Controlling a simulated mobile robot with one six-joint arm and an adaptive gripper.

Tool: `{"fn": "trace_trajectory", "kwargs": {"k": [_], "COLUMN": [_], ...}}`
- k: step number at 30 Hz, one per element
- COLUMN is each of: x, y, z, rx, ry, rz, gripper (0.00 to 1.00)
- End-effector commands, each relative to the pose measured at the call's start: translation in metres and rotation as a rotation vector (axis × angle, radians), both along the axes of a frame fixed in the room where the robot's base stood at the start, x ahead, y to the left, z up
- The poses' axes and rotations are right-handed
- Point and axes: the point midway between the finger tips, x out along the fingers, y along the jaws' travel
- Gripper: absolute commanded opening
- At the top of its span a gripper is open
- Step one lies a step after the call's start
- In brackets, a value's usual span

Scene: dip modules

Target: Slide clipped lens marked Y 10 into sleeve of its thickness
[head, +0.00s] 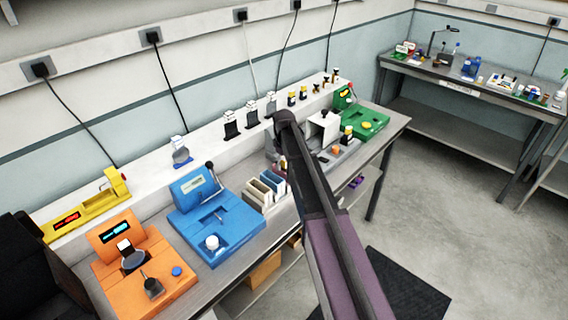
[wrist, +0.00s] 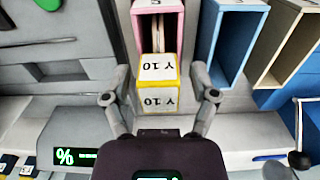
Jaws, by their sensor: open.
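In the wrist view a yellow-edged clip marked Y 10 (wrist: 158,98) sits at the near end of the pink sleeve (wrist: 138,28). Its label shows on two faces, upside down in the picture. The lens itself cannot be made out; how far it reaches into the sleeve is hidden. My gripper (wrist: 160,97) is open, one finger on each side of the clip, with visible gaps. A blue sleeve (wrist: 211,45) and a tan sleeve (wrist: 286,45) stand to the right, their openings showing. In the head view my arm hides the gripper and clip.
In the head view, the blue device (head: 235,225) and orange device (head: 165,285) stand left of the sleeves (head: 252,196), and the green device (head: 372,122) stands to the right. Several dark clips (head: 231,128) line the back ledge. A second bench (head: 470,88) is at the far right.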

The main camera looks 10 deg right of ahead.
Motion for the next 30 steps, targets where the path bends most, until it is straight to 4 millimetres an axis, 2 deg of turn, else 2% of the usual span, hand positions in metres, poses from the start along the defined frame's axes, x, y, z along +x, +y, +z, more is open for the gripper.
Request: {"fn": "trace_trajectory", "kwargs": {"k": [11,30], "x": [0.0,0.0], "y": [0.0,0.001], "z": [0.013,0.066], "rx": [0.0,0.0], "ry": [0.0,0.0], "rz": [0.0,0.001], "gripper": [0.75,0.75]}}
